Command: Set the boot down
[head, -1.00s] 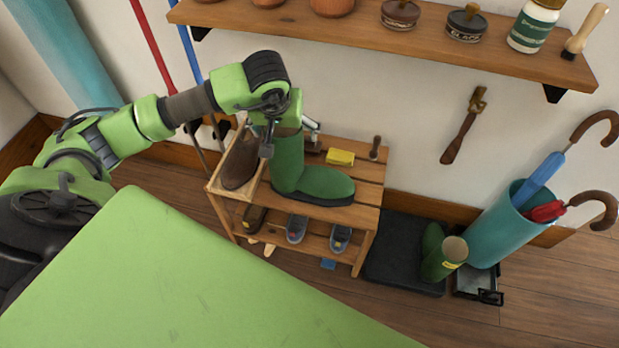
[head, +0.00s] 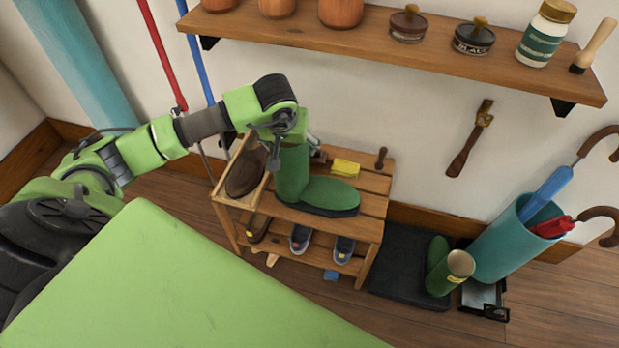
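The green boot (head: 316,190) is upright over the top shelf of the wooden shoe rack (head: 374,207), its toe pointing right. Its sole is at or just above the slats; I cannot tell if it bears its full weight there. My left gripper (head: 294,149) is at the top of the boot's shaft, with a finger on each side, and appears shut on it. The hand hides the boot's opening. My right gripper is not in view.
A brown shoe (head: 246,172) is left of the boot; a yellow block (head: 345,168) and a brush (head: 381,158) are behind it. Smaller shoes (head: 301,239) fill the lower shelf. A wall shelf (head: 420,59) hangs above.

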